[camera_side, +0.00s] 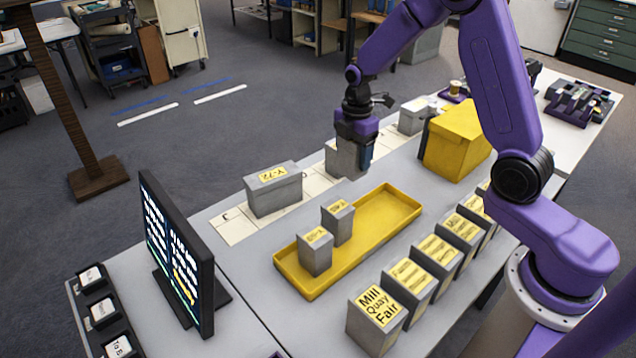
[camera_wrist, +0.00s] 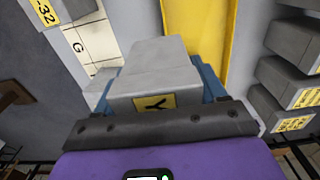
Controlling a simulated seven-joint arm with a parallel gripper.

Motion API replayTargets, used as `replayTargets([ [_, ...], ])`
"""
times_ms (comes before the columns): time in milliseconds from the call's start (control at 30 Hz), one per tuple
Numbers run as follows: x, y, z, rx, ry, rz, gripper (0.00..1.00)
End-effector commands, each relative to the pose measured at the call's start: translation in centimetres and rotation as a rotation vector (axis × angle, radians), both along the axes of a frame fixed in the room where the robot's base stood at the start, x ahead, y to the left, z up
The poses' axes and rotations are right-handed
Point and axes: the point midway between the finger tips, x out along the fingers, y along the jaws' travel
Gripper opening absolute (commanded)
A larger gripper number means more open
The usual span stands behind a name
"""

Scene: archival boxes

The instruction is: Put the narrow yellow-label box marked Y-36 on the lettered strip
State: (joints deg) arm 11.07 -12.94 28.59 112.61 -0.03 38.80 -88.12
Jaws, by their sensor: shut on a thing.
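My gripper (camera_side: 356,138) is shut on a grey box (camera_side: 343,160) beside the lettered strip (camera_side: 314,182). In the wrist view the box (camera_wrist: 155,65) sits between the blue fingers of my gripper (camera_wrist: 160,84). Its yellow label shows a "Y"; the rest of the mark is hidden. The strip, with a letter G, shows in the wrist view (camera_wrist: 92,40) to the left of the held box. I cannot tell whether the box touches the surface below. A wider grey box with a yellow label (camera_side: 273,194) stands on the strip's near part.
A yellow tray (camera_side: 383,222) holds two small grey yellow-label boxes (camera_side: 316,256). A row of several labelled grey boxes (camera_side: 375,322) stands to its right. A yellow box (camera_side: 455,142) and another grey box (camera_side: 412,116) stand farther back. A black monitor (camera_side: 176,255) stands at the near left.

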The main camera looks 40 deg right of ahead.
Motion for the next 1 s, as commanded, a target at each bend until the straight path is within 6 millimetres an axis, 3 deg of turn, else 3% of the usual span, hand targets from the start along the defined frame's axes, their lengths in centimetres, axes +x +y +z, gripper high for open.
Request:
replayTargets([
  [633, 9.6, 0.0, -4.2, 0.000, -0.001, 0.000, 0.31],
  [1000, 13.4, -0.1, -8.8, 0.000, -0.002, -0.001, 0.31],
])
